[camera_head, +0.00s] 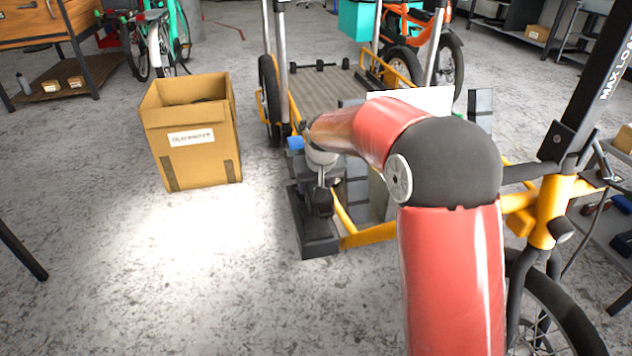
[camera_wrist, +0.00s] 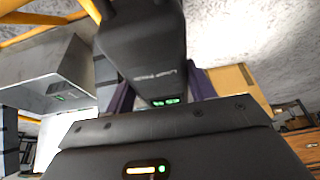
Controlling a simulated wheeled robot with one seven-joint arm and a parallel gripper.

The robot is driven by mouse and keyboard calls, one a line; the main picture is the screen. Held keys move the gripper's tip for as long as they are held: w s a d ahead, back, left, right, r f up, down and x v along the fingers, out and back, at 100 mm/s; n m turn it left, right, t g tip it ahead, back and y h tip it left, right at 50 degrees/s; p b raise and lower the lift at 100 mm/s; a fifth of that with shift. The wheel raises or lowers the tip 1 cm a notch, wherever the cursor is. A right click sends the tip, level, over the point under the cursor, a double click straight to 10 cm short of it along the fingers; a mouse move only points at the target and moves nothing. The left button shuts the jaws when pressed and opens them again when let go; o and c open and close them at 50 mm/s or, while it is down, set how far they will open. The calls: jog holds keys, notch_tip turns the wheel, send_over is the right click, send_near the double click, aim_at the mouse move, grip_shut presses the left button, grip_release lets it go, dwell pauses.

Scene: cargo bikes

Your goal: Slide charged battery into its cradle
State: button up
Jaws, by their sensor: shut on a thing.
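The battery (camera_wrist: 145,50) is a dark block with pale lettering and green lights in the wrist view. It sits between the purple-sided fingers of my gripper (camera_wrist: 163,92), which is shut on it. In the head view the battery (camera_head: 321,201) hangs below my gripper (camera_head: 322,182), small and dark. A black cradle-like mount (camera_head: 318,243) is fixed at the near left corner of the yellow bike frame. The battery overlaps this mount in the picture. I cannot tell whether they touch or how far it is in. My arm hides part of the area.
A cardboard box (camera_head: 190,140) stands on the floor to the left. The cargo bike's yellow frame (camera_head: 370,235) and black wheel (camera_head: 545,310) are at the right. A grey box (camera_wrist: 55,75) with a green light shows in the wrist view.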

jog(key=shift+f+b, duration=2)
jog(key=shift+f, duration=1.05)
jog(key=shift+s+f+b, duration=0.15)
jog(key=shift+f+b, duration=0.95)
jog(key=shift+f, duration=0.6)
jog(key=o, duration=1.1)
jog(key=shift+d+f, duration=0.1)
jog(key=shift+o, duration=0.3)
jog(key=shift+s+a, duration=0.15)
jog(key=shift+a, duration=0.2)
jog(key=shift+a+f, duration=0.1)
jog(key=shift+f, duration=0.05)
jog(key=shift+d, duration=0.2)
